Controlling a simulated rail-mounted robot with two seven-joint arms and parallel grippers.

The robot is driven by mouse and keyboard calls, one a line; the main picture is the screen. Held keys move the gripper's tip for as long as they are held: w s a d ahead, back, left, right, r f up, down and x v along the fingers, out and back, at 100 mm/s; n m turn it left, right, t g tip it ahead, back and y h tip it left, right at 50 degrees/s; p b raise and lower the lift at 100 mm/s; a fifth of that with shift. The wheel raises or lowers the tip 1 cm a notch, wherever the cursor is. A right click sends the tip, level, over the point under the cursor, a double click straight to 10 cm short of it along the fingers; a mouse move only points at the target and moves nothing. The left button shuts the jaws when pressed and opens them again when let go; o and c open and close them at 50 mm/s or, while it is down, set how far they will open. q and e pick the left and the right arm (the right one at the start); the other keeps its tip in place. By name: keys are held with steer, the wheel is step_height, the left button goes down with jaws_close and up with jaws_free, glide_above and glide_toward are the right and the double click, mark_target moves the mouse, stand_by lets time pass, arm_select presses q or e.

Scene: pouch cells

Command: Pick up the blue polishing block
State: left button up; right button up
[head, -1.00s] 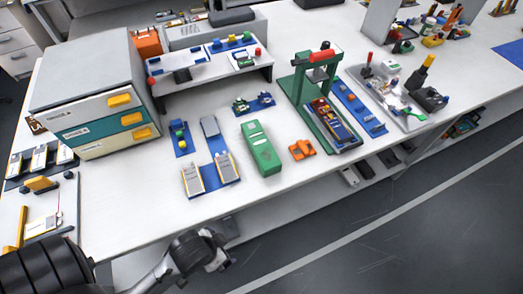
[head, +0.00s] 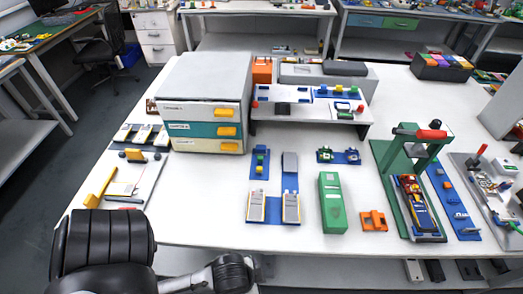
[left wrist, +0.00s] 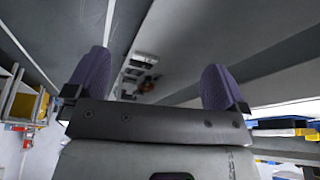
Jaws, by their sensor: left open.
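My left gripper (left wrist: 155,88) is open in the left wrist view, its two purple fingers wide apart with nothing between them. In the head view my left arm comes in at the bottom left and ends below the table's front edge; its fingers cannot be made out there. I cannot tell for sure which item is the blue polishing block. A grey-blue block (head: 290,162) lies on a blue mat near the table's middle, behind two pale pouch cells (head: 257,207). My left arm is apart from it. My right gripper is not in view.
A drawer cabinet (head: 203,100) stands at the left. A raised white shelf (head: 311,113) is behind the mats. A green case (head: 332,203), an orange part (head: 374,220) and a green press (head: 407,170) stand to the right. The white table (head: 195,210) is bare at front left.

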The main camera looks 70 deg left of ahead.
arm_select(q)
steer(key=c, duration=0.5)
